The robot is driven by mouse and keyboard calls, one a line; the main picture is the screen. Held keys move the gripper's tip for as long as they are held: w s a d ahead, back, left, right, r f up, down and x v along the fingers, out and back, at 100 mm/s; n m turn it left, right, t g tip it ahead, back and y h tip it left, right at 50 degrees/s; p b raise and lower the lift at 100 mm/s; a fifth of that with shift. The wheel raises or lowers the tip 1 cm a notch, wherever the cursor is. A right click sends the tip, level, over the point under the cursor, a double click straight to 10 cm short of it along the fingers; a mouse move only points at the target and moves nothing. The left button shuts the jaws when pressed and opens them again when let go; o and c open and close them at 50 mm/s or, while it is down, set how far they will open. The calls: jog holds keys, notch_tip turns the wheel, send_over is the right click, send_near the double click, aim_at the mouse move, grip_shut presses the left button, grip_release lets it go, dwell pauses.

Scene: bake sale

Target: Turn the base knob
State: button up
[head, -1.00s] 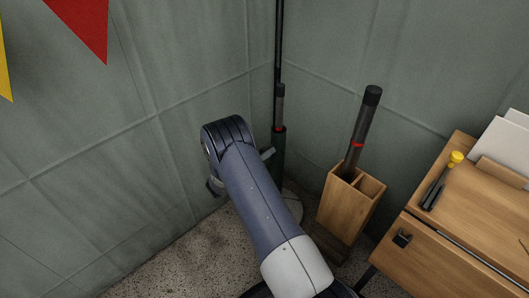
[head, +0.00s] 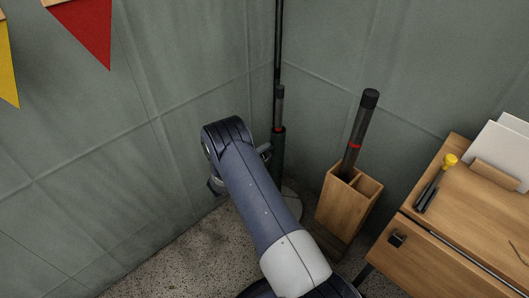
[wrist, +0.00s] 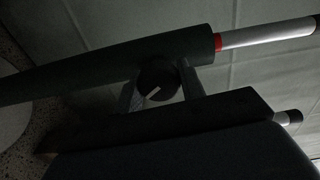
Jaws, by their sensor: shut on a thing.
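The base knob (wrist: 157,76) is a dark round knob with a pale pointer line, on the side of a dark tube (wrist: 90,72) in the wrist view. My gripper (wrist: 161,88) has one finger on each side of the knob and is shut on it. The tube has a red ring and a pale pole section at its right end. In the head view the tube (head: 278,150) stands upright in the corner, and my arm hides the knob and the fingers.
A wooden holder (head: 338,210) with a dark red-ringed tube (head: 361,130) stands right of the pole. A wooden desk (head: 440,255) is at the right. Walls close in behind and at the left. A round pale base (head: 293,205) is partly hidden by my arm.

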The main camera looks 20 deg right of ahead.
jog(key=n+p, duration=0.1)
jog(key=n, duration=0.5)
jog(key=shift+n, duration=0.4)
dwell(0.4)
jog(key=o, duration=1)
jog(key=p+v, duration=0.1)
jog(key=v, duration=1)
jog(key=shift+p, duration=0.4)
jog(key=shift+w+d, duration=0.1)
jog(key=shift+d, duration=0.05)
jog(key=b+x, duration=0.2)
jog(key=x, duration=0.8)
jog(key=shift+w+d, duration=0.15)
jog(key=shift+d, duration=0.2)
